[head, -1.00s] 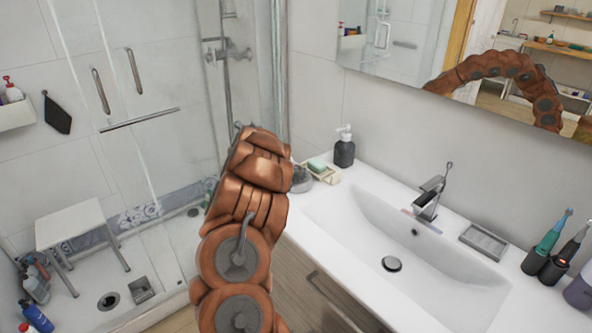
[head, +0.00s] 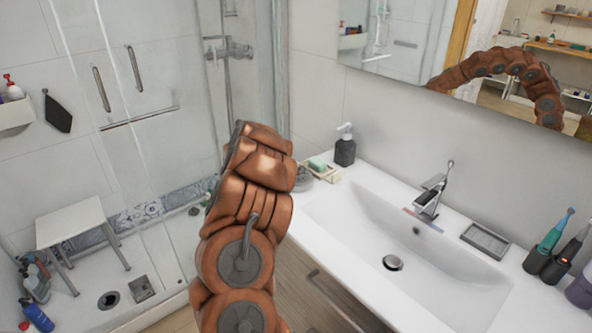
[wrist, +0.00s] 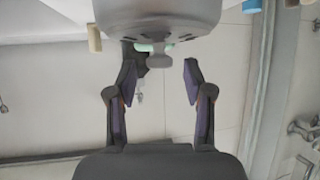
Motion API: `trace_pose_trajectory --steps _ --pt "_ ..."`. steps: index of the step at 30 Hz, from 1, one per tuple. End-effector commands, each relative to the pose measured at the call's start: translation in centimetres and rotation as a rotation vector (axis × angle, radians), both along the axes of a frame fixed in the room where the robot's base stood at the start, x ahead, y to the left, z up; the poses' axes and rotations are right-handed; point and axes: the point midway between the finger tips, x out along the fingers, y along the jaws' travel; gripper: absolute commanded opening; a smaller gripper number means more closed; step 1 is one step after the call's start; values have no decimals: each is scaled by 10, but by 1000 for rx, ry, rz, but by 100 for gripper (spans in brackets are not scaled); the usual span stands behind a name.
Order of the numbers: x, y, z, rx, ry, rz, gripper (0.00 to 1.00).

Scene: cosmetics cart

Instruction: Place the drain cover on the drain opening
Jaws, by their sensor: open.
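A round dark drain opening (head: 108,300) lies in the white shower floor at the lower left of the head view. A square grey piece (head: 141,288), which looks like the drain cover, lies on the floor just right of it, apart from the hole. In the wrist view my gripper (wrist: 159,68) is open, its two dark fingers spread with nothing visible held between them. In the head view my arm hides the gripper. The wrist view shows neither the drain opening nor the square piece.
A white stool (head: 70,226) stands behind the drain, and bottles (head: 36,285) stand left of it. Glass shower panels with handles (head: 101,90) rise behind. The sink counter (head: 350,213) is at right, with a soap dispenser (head: 345,150). A large grey rounded object (wrist: 155,15) fills the wrist view's top.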

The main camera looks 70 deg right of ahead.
Motion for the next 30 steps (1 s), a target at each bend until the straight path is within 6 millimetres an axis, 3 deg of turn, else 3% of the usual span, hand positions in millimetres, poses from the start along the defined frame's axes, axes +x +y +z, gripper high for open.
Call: trace_pose_trajectory --steps 18,30 --pt "21 65 36 0 -3 3 52" --pt "25 82 47 0 1 0 52"
